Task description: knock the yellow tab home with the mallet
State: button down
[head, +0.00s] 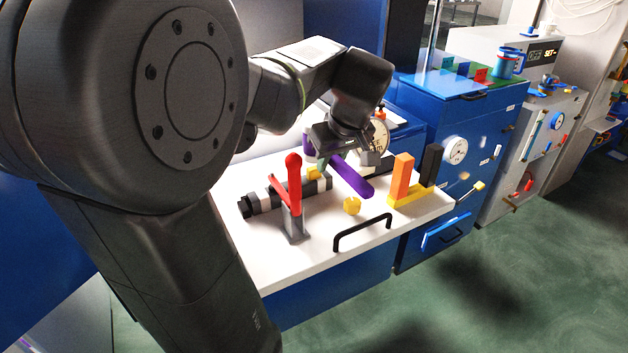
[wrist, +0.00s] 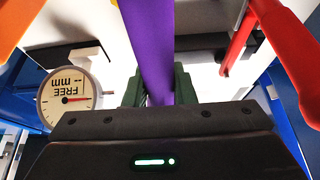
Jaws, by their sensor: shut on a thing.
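My gripper (head: 343,147) is shut on a long purple bar (head: 352,177), which looks like the mallet's handle. The bar slants down to the right over the white worktop, and no mallet head can be made out. In the wrist view the purple bar (wrist: 152,45) runs up between the dark fingers of my gripper (wrist: 158,92). A small yellow piece (head: 313,173) shows behind the red lever, left of my gripper. A yellow knob-like piece (head: 351,205) sits in front of the bar. I cannot tell which one is the tab.
A red lever (head: 293,178) stands on a grey post at the left, near my gripper. An orange block (head: 403,177) and a black block (head: 431,165) stand at the right. A black handle (head: 362,233) crosses the front edge. A dial (wrist: 68,98) stands close by.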

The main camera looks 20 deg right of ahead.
notch_tip(320, 180, down, 2)
jog(key=shift+f+b, duration=0.2)
jog(key=shift+b, duration=0.15)
notch_tip(320, 180, up, 5)
jog(key=p, duration=0.3)
jog(key=shift+p, duration=0.35)
jog(key=shift+f, duration=0.15)
jog(key=shift+f, duration=0.1)
notch_tip(320, 180, down, 5)
jog(key=b, duration=0.4)
jog(key=shift+r+p, duration=1.95)
jog(key=shift+r, duration=0.7)
